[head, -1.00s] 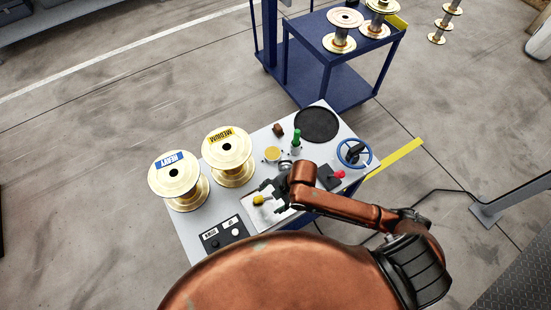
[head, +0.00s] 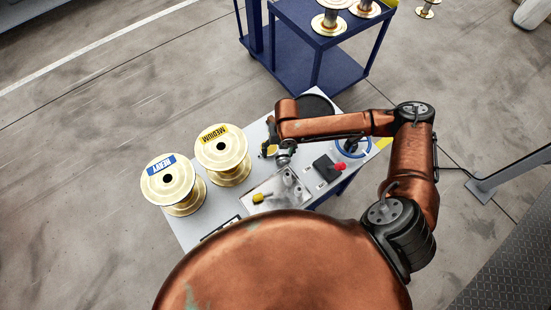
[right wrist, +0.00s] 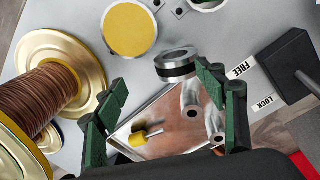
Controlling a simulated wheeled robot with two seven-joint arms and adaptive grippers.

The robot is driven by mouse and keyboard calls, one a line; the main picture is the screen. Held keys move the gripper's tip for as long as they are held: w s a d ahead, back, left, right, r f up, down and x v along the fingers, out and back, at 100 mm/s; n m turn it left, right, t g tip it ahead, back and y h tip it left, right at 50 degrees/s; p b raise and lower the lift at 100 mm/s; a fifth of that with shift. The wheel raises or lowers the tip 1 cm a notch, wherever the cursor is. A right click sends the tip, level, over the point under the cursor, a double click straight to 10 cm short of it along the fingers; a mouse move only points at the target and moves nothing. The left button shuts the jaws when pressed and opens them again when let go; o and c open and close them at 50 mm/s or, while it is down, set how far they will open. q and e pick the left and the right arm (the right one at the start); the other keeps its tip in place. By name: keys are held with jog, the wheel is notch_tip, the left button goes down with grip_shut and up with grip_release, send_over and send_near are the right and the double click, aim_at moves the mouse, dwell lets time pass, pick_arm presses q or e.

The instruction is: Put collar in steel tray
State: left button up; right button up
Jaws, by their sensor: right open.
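The collar (right wrist: 177,65) is a silver ring with a dark band. In the right wrist view it sits just beyond my right gripper's fingertips, nearer the right finger, by the far corner of the steel tray (right wrist: 165,148). It also shows in the head view (head: 284,159), small and partly covered by my arm. The tray in the head view (head: 250,211) holds silver cylinders (right wrist: 190,95) and a yellow-handled piece (right wrist: 140,138). My right gripper (right wrist: 162,79) is open and empty, its fingers apart on either side of the collar's line. My left gripper is not in view.
Gold spools labelled HEAVY (head: 168,179) and MEDIUM (head: 221,149) stand on the left of the table. A yellow disc (right wrist: 130,28) lies beyond the collar. A black block (head: 325,168) with a red knob and a blue handwheel (head: 364,154) are at right.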

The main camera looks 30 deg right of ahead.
aim_at(277, 158)
jog(key=f, duration=0.1)
jog(key=f+b, duration=0.1)
jog(key=f, duration=0.2)
jog(key=shift+w+a+f, duration=0.1)
jog(key=shift+a+f, duration=0.15)
jog(key=shift+a, duration=0.15)
jog(key=shift+r, duration=0.1)
jog(key=shift+c, duration=0.4)
jog(key=c, duration=1.5)
